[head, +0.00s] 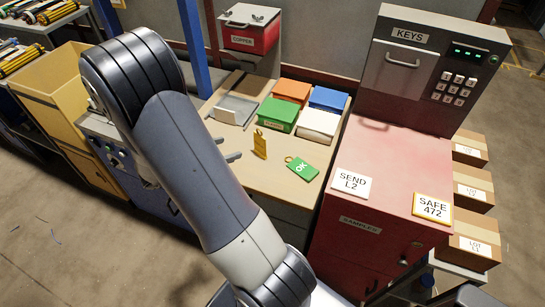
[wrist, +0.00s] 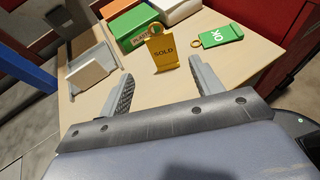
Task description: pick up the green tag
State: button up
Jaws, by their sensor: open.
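My gripper (head: 227,148) is open and empty, left of both tags in the head view. Its two fingers also show apart in the wrist view (wrist: 160,80).
Green (head: 278,114), orange (head: 291,91), blue (head: 328,99) and white (head: 318,124) boxes stand behind the tags. A grey holder (head: 234,110) stands at the back left. The red cabinet (head: 375,180) borders the table on the right. Bare tabletop surrounds the green tag's front.

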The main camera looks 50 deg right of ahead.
aim_at(301, 167)
jog(key=z, duration=1.9)
